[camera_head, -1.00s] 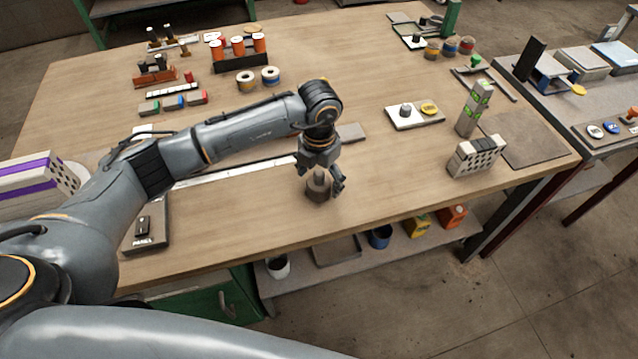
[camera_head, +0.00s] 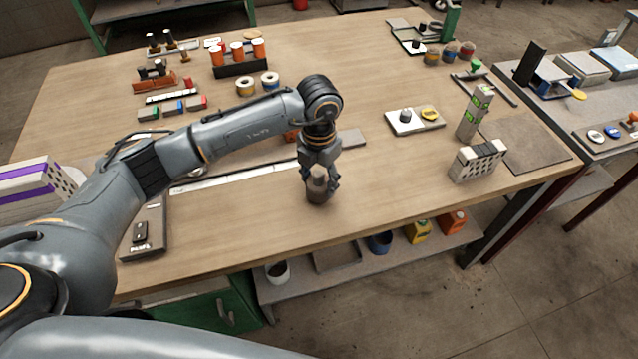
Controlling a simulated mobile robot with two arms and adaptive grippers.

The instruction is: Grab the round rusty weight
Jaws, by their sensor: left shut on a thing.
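The round rusty weight (camera_head: 316,193) is a small dark brown cylinder with a paler grey top, near the front middle of the wooden workbench (camera_head: 240,226). My left gripper (camera_head: 320,184) points down over it from above. Its fingers are closed around the upper part of the weight, which they partly hide. The weight stands upright at the bench top; I cannot tell whether it is lifted off it. My right gripper is not in view.
A hollow brick (camera_head: 477,160) and a green-marked block (camera_head: 474,112) stand to the right. A long ruler (camera_head: 235,174) lies behind my gripper. The bench's front edge is close to the weight.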

